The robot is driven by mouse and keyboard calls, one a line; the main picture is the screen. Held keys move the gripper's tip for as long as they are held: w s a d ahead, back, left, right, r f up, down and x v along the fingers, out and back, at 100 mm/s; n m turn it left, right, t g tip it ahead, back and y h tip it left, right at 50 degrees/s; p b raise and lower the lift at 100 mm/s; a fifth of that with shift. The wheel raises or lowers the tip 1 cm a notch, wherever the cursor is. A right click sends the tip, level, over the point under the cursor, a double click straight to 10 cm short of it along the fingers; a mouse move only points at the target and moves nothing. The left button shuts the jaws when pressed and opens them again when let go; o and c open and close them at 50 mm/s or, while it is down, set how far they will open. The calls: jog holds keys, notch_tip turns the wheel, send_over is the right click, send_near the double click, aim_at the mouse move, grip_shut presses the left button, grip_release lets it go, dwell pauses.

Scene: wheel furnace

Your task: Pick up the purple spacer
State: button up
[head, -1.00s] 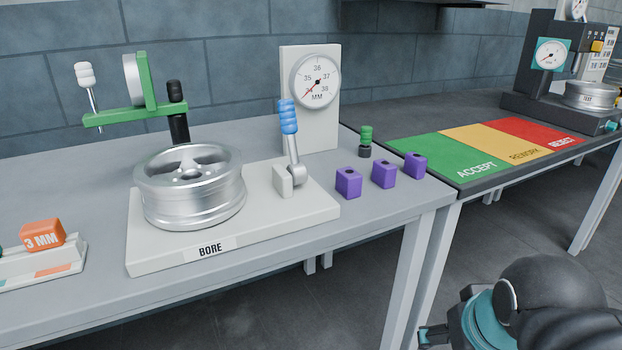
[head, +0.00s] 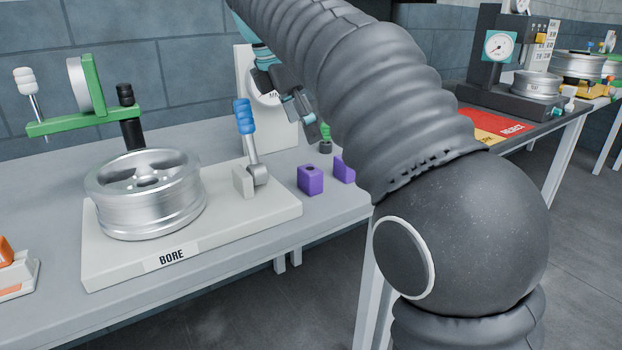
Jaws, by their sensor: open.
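A purple spacer (head: 310,184), a small block with a hole in its top, stands on the grey table to the right of the bore gauge base. A second purple spacer (head: 342,170) stands just right of it, partly covered by my arm. No third purple block shows; my arm covers that area. My gripper (head: 299,112) is open and empty, above and behind the spacers, in front of the dial gauge plate. It is apart from the spacers, and its fingers are partly hard to make out.
A silver wheel (head: 150,200) sits on the white BORE base (head: 230,232). A blue-handled lever (head: 245,125) stands left of the spacers, and a small green-topped piece (head: 325,138) behind them. A green gauge frame (head: 95,88) is at the back left. The table's front edge is close.

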aim_at(308, 169)
jog(key=w+f, duration=0.1)
jog(key=f, duration=0.3)
jog(key=w+d+f+n+b, duration=0.1)
jog(key=f, duration=0.3)
jog(key=w+f+n+b, duration=0.1)
jog(key=f, duration=0.3)
jog(key=shift+w+d+f, duration=0.15)
jog(key=shift+w, duration=0.25)
jog(key=c, duration=1.3)
